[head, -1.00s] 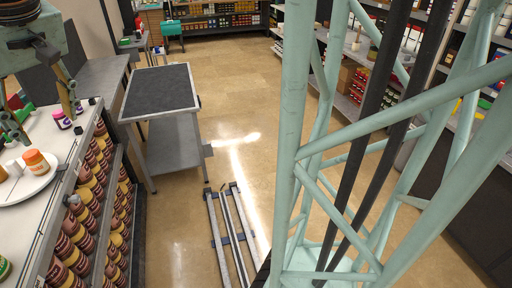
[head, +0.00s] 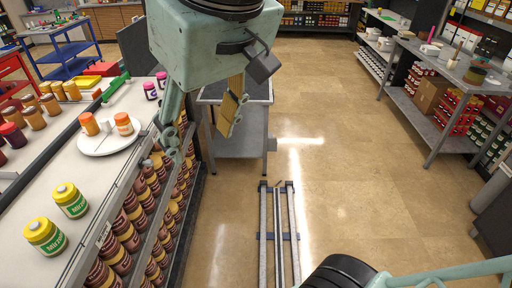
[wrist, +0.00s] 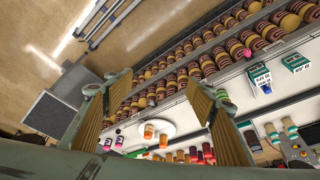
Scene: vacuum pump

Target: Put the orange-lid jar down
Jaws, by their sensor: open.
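In the wrist view the jars (wrist: 148,131) and the plate (wrist: 172,127) show small and far off, between my fingers. My gripper (head: 203,135) is open and empty. In the head view it appears right of the plate, near the counter's front edge. Its wide-spread fingers also frame the wrist view (wrist: 155,92). Nothing is between its fingertips.
Two yellow-lid jars (head: 57,216) stand on the counter (head: 105,185) in front of the plate. Pink-lid jars (head: 151,90) stand behind it. Shelves of dark-lid jars (head: 122,228) run below the counter edge. A grey cart (head: 240,130) stands behind my gripper.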

